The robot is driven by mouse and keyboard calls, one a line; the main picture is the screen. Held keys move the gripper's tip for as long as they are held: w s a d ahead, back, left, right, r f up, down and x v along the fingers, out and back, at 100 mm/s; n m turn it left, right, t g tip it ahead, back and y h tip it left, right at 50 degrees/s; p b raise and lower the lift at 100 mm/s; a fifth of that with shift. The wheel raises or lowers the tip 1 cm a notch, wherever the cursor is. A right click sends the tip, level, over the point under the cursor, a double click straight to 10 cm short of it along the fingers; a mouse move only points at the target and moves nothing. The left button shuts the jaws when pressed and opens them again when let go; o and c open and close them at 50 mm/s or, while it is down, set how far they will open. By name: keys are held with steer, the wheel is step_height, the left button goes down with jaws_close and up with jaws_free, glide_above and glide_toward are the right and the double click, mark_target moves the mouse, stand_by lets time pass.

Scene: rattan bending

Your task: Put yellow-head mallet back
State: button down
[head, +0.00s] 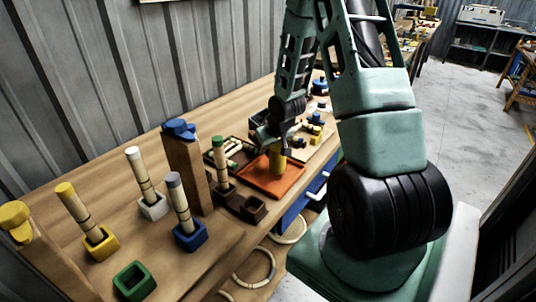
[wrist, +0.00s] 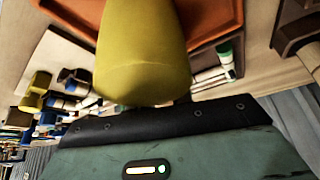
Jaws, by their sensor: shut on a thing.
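My gripper (head: 279,138) is shut on the yellow-head mallet (head: 278,159), over the orange tray (head: 288,184) on the bench. Only the smooth yellow head shows clearly; its handle is hidden. The yellow head (wrist: 143,50) fills the upper middle of the wrist view, in front of my gripper's dark edge. The orange tray (wrist: 208,18) shows behind it. I cannot tell whether the mallet touches the tray.
Tipped sticks stand in a white block (head: 153,208), a yellow block (head: 103,245) and a blue block (head: 191,236). A green block (head: 134,281) stands empty. A wooden post (head: 188,172) with a blue top and a green-tipped stick (head: 219,158) rise near the tray.

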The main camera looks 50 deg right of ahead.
mark_target(277, 147)
steer(key=shift+f, duration=1.1)
steer(key=c, duration=1.3)
jaws_free()
steer(key=shift+f, duration=0.15)
steer(key=shift+o, duration=0.2)
steer(key=shift+s+r, duration=0.1)
steer(key=shift+r, duration=0.4)
steer(key=p+v, duration=0.1)
steer(key=v, duration=1)
steer(key=shift+s+a+r+p, duration=0.1)
steer(key=shift+s+p, duration=0.05)
steer(key=shift+p, duration=0.15)
